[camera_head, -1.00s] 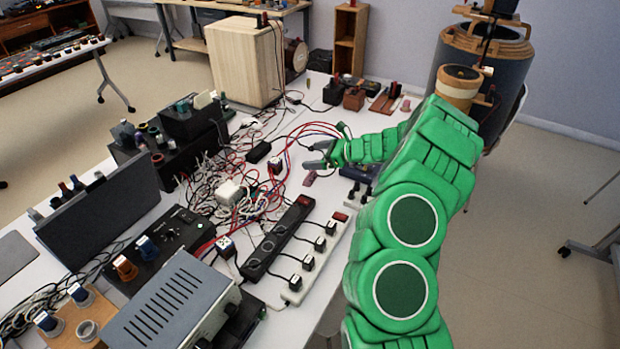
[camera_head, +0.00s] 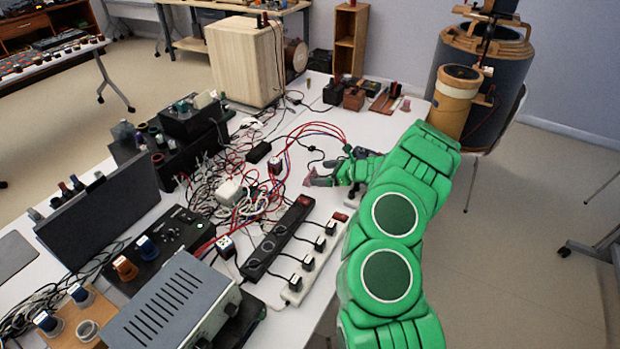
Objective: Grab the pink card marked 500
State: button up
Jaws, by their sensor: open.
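A small flat pinkish piece, which looks like the pink card (camera_head: 308,181), lies on the white table right of the cable tangle. It is partly covered by my gripper, and no 500 marking is readable at this size. My gripper (camera_head: 316,177) is low over the table at this piece, with its fingers pointing left. Its jaws are open. I cannot tell whether the fingers touch the card or are around it.
Red, black and white cables (camera_head: 235,185) tangle left of my gripper. A black power strip (camera_head: 279,237) and a white power strip (camera_head: 316,260) lie in front. Small boxes (camera_head: 354,98) stand behind. The table between them and my gripper is mostly clear.

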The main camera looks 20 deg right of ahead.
aim_at(311, 174)
jog(key=x, duration=0.4)
jog(key=shift+s+f, duration=0.1)
jog(key=shift+f, duration=0.15)
jog(key=shift+w+a+f, duration=0.1)
jog(key=shift+w+a, duration=0.3)
jog(key=shift+c, duration=0.3)
jog(key=c, duration=0.8)
